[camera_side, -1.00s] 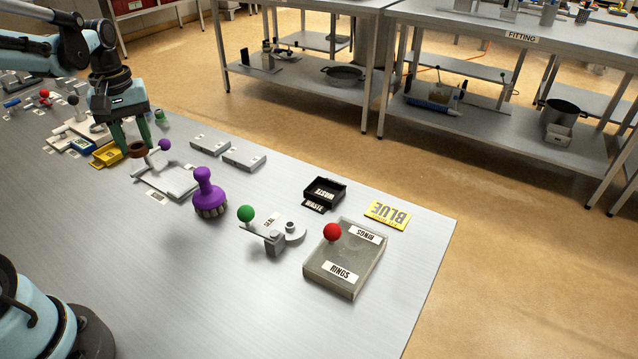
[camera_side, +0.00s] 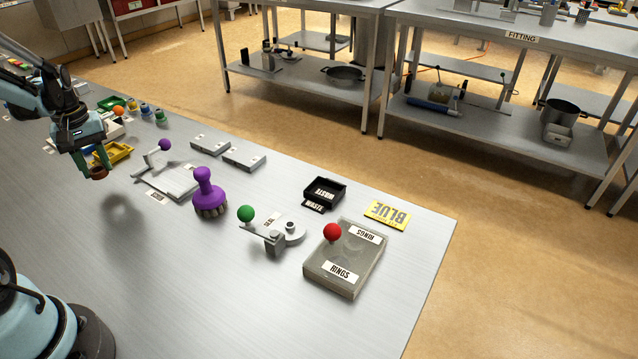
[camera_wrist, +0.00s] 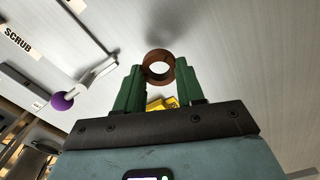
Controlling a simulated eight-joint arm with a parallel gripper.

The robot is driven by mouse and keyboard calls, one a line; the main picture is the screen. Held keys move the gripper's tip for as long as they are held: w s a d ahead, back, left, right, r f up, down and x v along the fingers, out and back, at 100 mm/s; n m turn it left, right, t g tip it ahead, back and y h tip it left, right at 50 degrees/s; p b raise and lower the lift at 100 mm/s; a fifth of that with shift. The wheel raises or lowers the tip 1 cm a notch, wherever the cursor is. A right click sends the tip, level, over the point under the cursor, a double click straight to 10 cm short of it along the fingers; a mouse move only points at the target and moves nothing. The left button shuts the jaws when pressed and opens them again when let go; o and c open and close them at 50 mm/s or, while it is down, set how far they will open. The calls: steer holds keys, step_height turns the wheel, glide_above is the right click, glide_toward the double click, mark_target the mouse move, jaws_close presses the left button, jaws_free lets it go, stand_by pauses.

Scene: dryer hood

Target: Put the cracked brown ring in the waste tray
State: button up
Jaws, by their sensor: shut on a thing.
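My gripper (camera_side: 88,168) has green fingers and is shut on a brown ring (camera_side: 99,173). It holds the ring above the bare table, and a shadow lies on the table to the right. In the wrist view the ring (camera_wrist: 159,67) sits between the fingertips, its opening facing the camera. I cannot make out a crack in it. The black waste tray (camera_side: 325,188), labelled WASTE, stands on the right part of the table, well away from my gripper. It looks empty.
A purple-handled brush (camera_side: 205,190) and a grey plate with a purple-knobbed lever (camera_side: 170,180) stand between my gripper and the tray. The front table is clear.

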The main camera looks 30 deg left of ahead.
mark_target(107, 188)
steer(key=shift+f, duration=1.9)
steer(key=o, duration=1.1)
steer(key=shift+f, duration=0.1)
step_height(107, 188, up, 12)
steer(key=w+d+r+m+t, duration=0.1)
steer(key=d+m, duration=0.2)
steer(key=d, duration=0.5)
steer(key=w+d+r+m+t, duration=0.1)
steer(key=d+m+t, duration=0.1)
steer(key=d, duration=0.6)
steer(key=w+d+r+m+t+y, duration=0.1)
steer(key=d+m+t, duration=0.1)
steer(key=d+m, duration=0.3)
steer(key=shift+w+d, duration=0.2)
steer(key=shift+d, duration=0.6)
steer(key=shift+w+d, duration=0.2)
steer(key=shift+d, duration=0.6)
steer(key=shift+o, duration=0.5)
steer(key=s+d+f+m+t+h, duration=0.1)
steer(key=s+d+m+t, duration=0.1)
steer(key=d, duration=0.5)
steer(key=shift+d+f+m, duration=0.15)
steer(key=shift+m, duration=0.65)
